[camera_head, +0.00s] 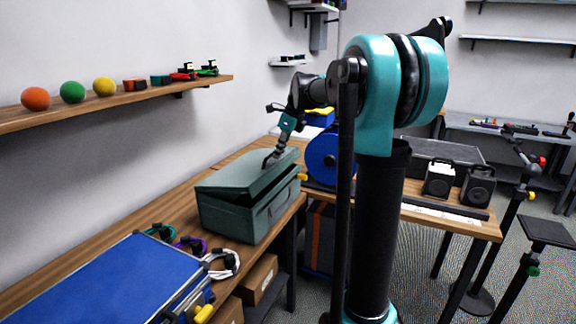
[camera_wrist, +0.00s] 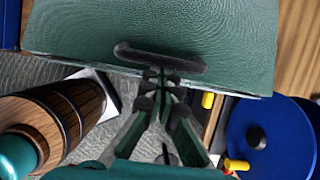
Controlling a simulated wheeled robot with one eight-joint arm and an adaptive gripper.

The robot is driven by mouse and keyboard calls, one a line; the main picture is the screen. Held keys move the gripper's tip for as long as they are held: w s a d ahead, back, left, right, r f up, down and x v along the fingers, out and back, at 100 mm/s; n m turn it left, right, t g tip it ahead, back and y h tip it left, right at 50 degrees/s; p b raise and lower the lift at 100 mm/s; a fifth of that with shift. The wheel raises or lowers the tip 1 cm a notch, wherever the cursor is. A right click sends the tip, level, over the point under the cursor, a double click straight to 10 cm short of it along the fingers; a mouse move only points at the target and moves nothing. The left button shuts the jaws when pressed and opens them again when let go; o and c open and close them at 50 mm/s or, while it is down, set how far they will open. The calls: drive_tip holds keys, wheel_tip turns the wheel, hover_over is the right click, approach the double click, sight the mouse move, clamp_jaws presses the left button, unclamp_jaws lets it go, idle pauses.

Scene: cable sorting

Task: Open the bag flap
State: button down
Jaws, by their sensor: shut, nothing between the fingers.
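The dark green bag (camera_head: 240,211) stands on the wooden table, its flap (camera_head: 235,182) lying over the top. The flap looks slightly raised or skewed on the body, with no clear view inside. My gripper (camera_head: 270,160) is at the flap's right part, from above. In the wrist view the flap's textured green surface (camera_wrist: 200,25) fills the top. My gripper (camera_wrist: 160,72) is shut there, at the flap's near edge, with a dark bar across its tips. I cannot tell whether the tips press on the flap or sit just off it.
A blue case (camera_head: 115,280) and coiled cables (camera_head: 222,263) lie on the table in front of the bag. A blue reel (camera_head: 323,155) stands behind it to the right. A wall shelf (camera_head: 130,97) with coloured balls runs along the left.

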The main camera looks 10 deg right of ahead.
drive_tip(key=shift+s+d+f+t+y, duration=0.55)
drive_tip(key=shift+d+f+y, duration=0.2)
drive_tip(key=shift+f, duration=1.25)
drive_tip(key=s+d+r, duration=0.5)
drive_tip(key=s, duration=0.1)
drive_tip(key=x, duration=1)
drive_tip(key=shift+w+a+r, duration=0.25)
drive_tip(key=shift+a+r, duration=0.15)
drive_tip(key=shift+r, duration=0.2)
drive_tip(key=shift+w+a+r, duration=0.25)
drive_tip(key=shift+a+r, duration=0.1)
drive_tip(key=shift+r, duration=0.25)
drive_tip(key=shift+w+a+r, duration=0.25)
drive_tip(key=shift+a+r, duration=0.15)
drive_tip(key=shift+r, duration=0.25)
